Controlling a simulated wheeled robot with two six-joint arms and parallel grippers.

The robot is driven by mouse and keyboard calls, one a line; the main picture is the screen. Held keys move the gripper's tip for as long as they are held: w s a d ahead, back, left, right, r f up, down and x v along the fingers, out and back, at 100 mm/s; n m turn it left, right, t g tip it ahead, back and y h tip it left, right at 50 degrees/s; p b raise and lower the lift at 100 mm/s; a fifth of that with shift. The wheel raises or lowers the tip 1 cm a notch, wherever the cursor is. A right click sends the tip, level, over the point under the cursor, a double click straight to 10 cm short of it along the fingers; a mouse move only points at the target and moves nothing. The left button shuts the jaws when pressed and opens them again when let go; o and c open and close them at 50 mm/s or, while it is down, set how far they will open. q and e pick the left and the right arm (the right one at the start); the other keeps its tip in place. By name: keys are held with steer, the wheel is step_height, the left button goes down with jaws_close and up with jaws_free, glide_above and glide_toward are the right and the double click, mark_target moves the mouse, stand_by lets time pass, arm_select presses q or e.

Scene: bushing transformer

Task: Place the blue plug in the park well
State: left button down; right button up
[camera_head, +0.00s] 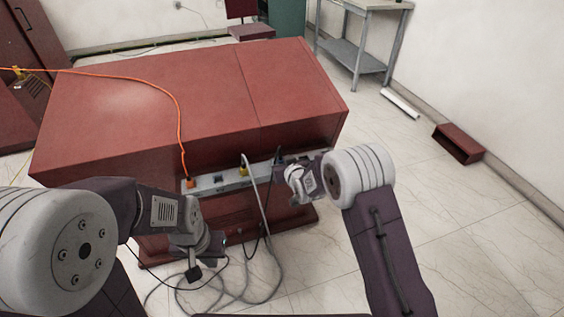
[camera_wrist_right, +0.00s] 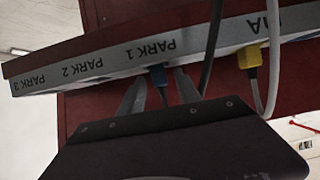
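In the right wrist view the blue plug (camera_wrist_right: 158,76) is at the edge of the grey panel (camera_wrist_right: 100,62), by the upside-down label PARK 1. A dark cable runs from it toward my gripper. My right gripper (camera_wrist_right: 160,78) has its fingers apart, one on each side of the plug, with gaps visible. How deep the plug sits in the well is hidden. In the head view my right gripper (camera_head: 283,168) is at the panel's right end and hides that part. My left gripper (camera_head: 212,250) hangs low before the desk; its fingers are unclear.
An orange plug (camera_head: 191,182) with an orange cable is at the panel's left end. A black plug (camera_head: 193,273) hangs by my left gripper. Loose cables (camera_head: 235,293) lie on the floor.

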steer(key=shift+r, duration=0.1)
steer(key=shift+r+p, duration=0.25)
steer(key=shift+p, duration=0.05)
steer(key=p+v, duration=0.1)
steer(key=v, duration=1.1)
steer(key=shift+f, duration=0.15)
